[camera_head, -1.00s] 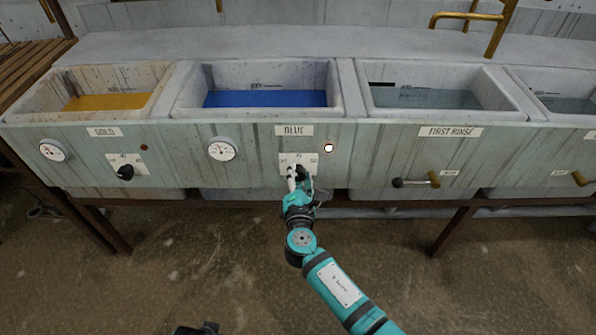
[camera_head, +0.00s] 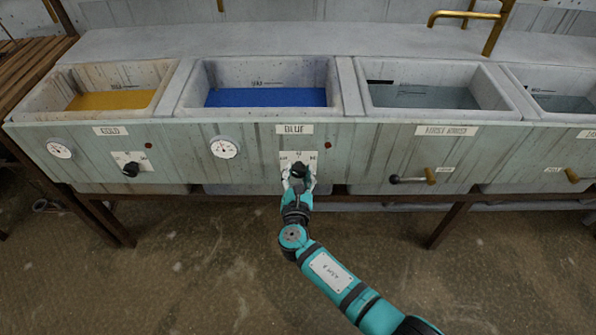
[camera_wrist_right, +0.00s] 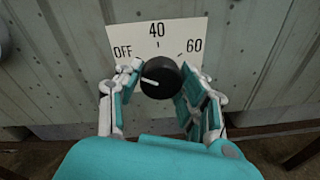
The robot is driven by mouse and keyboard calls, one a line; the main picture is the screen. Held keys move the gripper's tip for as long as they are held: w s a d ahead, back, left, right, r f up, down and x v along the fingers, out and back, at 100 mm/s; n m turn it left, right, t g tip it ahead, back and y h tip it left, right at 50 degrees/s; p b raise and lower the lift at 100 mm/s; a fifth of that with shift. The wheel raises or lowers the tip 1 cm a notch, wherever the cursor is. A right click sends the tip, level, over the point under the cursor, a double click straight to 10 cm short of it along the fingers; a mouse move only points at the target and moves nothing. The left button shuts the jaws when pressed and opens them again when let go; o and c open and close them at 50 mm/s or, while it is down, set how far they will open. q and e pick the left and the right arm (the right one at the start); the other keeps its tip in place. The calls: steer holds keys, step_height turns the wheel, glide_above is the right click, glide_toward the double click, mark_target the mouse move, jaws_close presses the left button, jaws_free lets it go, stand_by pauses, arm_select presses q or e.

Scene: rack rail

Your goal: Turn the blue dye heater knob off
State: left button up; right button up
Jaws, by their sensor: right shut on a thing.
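The blue dye heater knob (camera_head: 299,171) is black and round. It sits on a white dial plate (camera_head: 312,157) under the BLUE label, below the basin of blue dye (camera_head: 265,97). My right gripper (camera_head: 298,182) is shut on the knob. In the right wrist view its fingers stand on both sides of the knob (camera_wrist_right: 160,79). The indicator lamp (camera_head: 328,145) beside the plate is dull red, unlit. My left gripper is out of view.
A gauge (camera_head: 224,147) is left of the blue dial. The gold basin's heater knob (camera_head: 131,169) and lamp (camera_head: 148,145) are further left. A valve handle (camera_head: 413,179) is on the right. The floor in front is clear.

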steer(key=shift+f, duration=0.15)
steer(key=o, duration=1.2)
steer(key=shift+c, duration=0.2)
steer(key=s+r, duration=0.1)
steer(key=s, duration=1.1)
steer(key=shift+a+r, duration=0.15)
steer(key=shift+a, duration=0.05)
